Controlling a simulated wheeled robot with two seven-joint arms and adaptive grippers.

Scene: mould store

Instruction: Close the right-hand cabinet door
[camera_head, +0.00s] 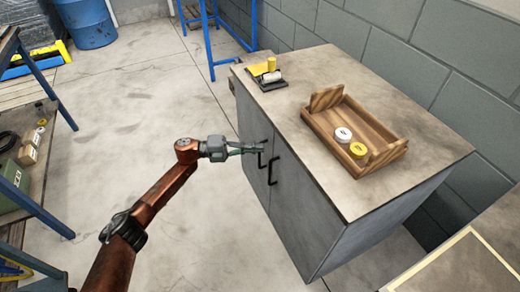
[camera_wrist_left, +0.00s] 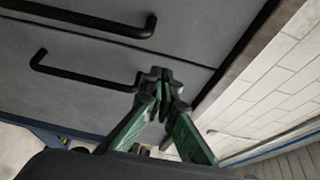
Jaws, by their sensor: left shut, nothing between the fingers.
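The grey cabinet (camera_head: 350,225) has two front doors with black bar handles. The right-hand door (camera_head: 300,215) looks about flush with the cabinet front, with its handle (camera_head: 272,170) near the middle seam. The left-hand door (camera_head: 250,125) also looks flush. My left gripper (camera_head: 261,148) is shut and empty, at the cabinet front by the left-hand door's handle. In the left wrist view its fingertips (camera_wrist_left: 158,76) are at one end of that handle (camera_wrist_left: 80,75); whether they touch it I cannot tell. The right-hand door's handle (camera_wrist_left: 75,18) shows beyond the seam. My right gripper is out of view.
On the cabinet top are a wooden tray (camera_head: 318,124) with white and yellow round pieces, and a small dark pad (camera_head: 268,84) with yellow items. A blue frame (camera_head: 207,40) stands behind, shelving (camera_head: 35,190) at left. The floor (camera_head: 120,100) between is clear.

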